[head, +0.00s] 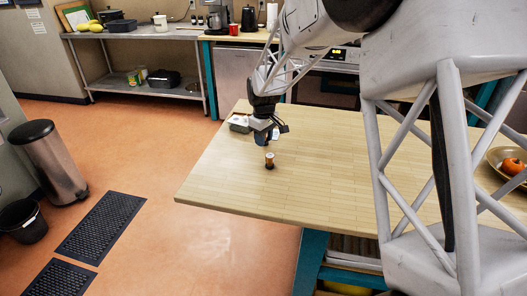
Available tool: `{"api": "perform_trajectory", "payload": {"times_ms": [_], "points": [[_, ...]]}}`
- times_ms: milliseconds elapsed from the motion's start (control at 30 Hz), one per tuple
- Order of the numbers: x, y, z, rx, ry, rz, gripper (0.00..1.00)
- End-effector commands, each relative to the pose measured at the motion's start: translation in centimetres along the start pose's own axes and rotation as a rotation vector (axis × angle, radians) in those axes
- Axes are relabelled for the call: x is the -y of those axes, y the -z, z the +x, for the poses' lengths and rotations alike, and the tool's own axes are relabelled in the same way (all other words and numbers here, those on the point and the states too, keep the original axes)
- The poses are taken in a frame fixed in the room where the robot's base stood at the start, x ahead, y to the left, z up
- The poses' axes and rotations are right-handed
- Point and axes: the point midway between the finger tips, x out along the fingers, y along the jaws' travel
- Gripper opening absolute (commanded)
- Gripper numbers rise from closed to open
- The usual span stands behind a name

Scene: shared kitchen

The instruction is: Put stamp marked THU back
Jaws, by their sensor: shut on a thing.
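My gripper (266,133) points down over the left part of the wooden table. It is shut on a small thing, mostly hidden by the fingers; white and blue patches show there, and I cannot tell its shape. A small brown stamp-like piece with a dark base (269,161) stands upright just below and in front of my gripper in the picture. It looks apart from the fingers. A small grey tray or box (239,122) lies just left of my gripper, partly covered by it. No THU marking is readable at this size.
The wooden table (325,180) is mostly bare around my gripper, with its near left corner free. A bowl (494,157) with an orange fruit (513,166) sits at the right edge. A counter behind holds a red cup (234,29). A bin (49,160) stands at left.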

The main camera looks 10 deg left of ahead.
Motion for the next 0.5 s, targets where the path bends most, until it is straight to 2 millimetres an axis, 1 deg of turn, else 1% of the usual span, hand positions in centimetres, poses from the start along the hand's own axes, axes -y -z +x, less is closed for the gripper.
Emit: {"api": "perform_trajectory", "payload": {"times_ms": [100, 200, 500], "points": [[0.0, 0.0, 1.3, 0.0, 0.0, 0.0, 0.08], [0.0, 0.0, 1.8, 0.0, 0.0, 0.0, 0.08], [0.0, 0.0, 1.8, -0.001, -0.001, 0.0, 0.08]]}}
